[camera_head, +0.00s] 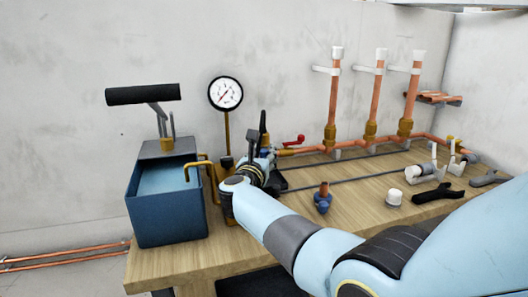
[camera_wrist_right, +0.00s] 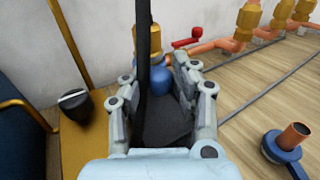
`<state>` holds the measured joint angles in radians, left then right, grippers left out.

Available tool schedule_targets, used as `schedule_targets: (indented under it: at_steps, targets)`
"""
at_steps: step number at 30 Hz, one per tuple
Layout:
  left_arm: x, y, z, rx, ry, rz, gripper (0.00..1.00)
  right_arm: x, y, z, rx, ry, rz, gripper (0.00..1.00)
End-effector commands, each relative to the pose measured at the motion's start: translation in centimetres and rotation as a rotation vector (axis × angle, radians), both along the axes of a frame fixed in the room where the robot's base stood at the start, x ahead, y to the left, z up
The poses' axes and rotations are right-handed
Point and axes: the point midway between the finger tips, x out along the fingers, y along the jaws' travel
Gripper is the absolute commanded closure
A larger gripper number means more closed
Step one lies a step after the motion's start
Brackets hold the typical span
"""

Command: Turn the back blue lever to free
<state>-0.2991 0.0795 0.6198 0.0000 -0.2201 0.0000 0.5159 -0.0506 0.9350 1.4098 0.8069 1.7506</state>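My right gripper (camera_head: 264,154) is at the brass and copper pipework beside the gauge. In the right wrist view its two grey fingers (camera_wrist_right: 162,80) stand apart, on either side of a blue rounded body (camera_wrist_right: 158,82) and a black upright bar (camera_wrist_right: 144,55). The bar also shows upright in the head view (camera_head: 262,122). I cannot tell whether the fingers touch either one. No blue lever shows clearly there; the gripper hides part of that spot. A second blue fitting with a copper stub (camera_head: 323,201) stands apart on the bench. My left gripper is not in view.
A blue tank (camera_head: 165,215) with a black-handled pump stands on the left. A round gauge (camera_head: 225,93) rises behind my gripper. A red lever (camera_head: 294,140) sits just beyond it on the copper pipe. A white cap (camera_head: 394,197) and black wrench (camera_head: 438,193) lie right.

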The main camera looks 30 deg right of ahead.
Motion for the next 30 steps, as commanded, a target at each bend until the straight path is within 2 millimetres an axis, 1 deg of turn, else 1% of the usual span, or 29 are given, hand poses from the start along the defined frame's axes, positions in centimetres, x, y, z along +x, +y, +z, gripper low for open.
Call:
schedule_targets:
  at_steps: [1, 3, 4, 10, 13, 24, 30]
  targets:
    - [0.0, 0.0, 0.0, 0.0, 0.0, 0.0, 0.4, 0.1, -0.1, 0.3, -0.002, -0.004, 0.0, 0.65]
    - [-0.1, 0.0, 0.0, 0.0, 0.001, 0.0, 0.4, 0.1, -0.1, 0.4, -0.003, -0.005, -0.001, 0.56]
    - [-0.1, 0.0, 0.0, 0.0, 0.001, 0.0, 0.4, 0.1, -0.2, 0.4, -0.004, -0.006, -0.001, 0.55]
    - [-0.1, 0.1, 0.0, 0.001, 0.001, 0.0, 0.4, 0.2, -0.2, 0.6, -0.007, -0.009, -0.001, 0.55]
    - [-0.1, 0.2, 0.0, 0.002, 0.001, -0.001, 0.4, -0.1, 0.1, 0.6, -0.006, -0.009, 0.0, 0.55]
    - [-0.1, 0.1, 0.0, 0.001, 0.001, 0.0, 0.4, -4.4, 4.2, 0.4, -0.003, -0.006, 0.0, 0.55]
    - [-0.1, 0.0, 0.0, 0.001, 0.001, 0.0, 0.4, -5.2, 5.0, 0.5, -0.005, -0.006, -0.001, 0.55]
